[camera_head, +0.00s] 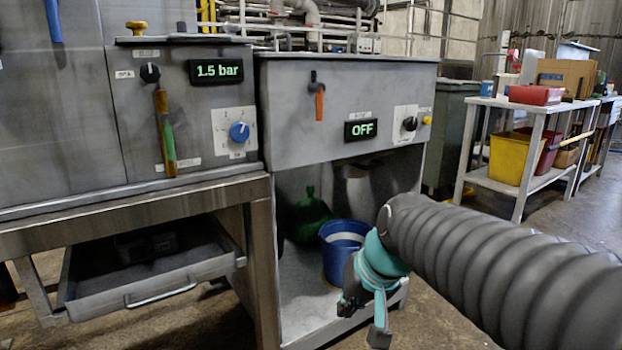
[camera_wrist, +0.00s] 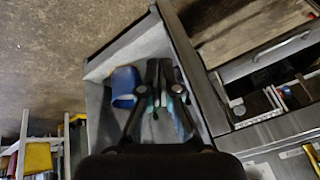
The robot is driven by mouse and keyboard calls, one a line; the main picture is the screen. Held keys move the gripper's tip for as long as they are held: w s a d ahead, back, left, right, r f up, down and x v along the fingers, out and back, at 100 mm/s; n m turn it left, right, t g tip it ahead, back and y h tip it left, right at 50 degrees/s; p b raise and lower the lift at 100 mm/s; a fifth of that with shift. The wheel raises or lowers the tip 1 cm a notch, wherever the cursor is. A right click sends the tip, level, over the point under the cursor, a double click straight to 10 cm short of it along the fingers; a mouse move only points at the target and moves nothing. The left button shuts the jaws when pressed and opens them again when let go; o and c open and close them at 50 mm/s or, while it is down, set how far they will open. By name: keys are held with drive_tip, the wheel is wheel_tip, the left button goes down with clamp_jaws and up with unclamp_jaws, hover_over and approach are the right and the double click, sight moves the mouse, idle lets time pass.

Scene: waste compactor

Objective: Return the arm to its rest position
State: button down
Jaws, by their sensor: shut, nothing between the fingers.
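My gripper (camera_head: 366,318) hangs at the end of my grey ribbed arm, in front of the lower bay of the compactor in the head view. In the wrist view its fingers (camera_wrist: 160,75) are together and empty. The machine's front (camera_head: 345,95) has a display reading OFF, a black knob and an orange-handled lever. A blue bucket (camera_head: 340,248) stands in the open bay behind my gripper. It also shows left of the fingers in the wrist view (camera_wrist: 124,85). My arm hides part of the floor and bay edge.
A left panel (camera_head: 180,110) reads 1.5 bar and has a blue knob and a green-and-orange handle. An open drawer (camera_head: 150,285) juts out below it. A dark green bag (camera_head: 307,215) lies in the bay. A cart with bins (camera_head: 511,158) stands at right. Floor between is open.

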drive_tip(key=s+d+r+t+h+p, duration=0.1)
drive_tip(key=s+d+r+h+p, duration=0.1)
drive_tip(key=s+d+p, duration=0.3)
drive_tip(key=s+d+h, duration=0.1)
drive_tip(key=s+d, duration=0.3)
drive_tip(key=s, duration=0.4)
drive_tip(key=shift+s+d+p, duration=0.3)
drive_tip(key=shift+p, duration=0.05)
drive_tip(key=shift+a+r, duration=0.1)
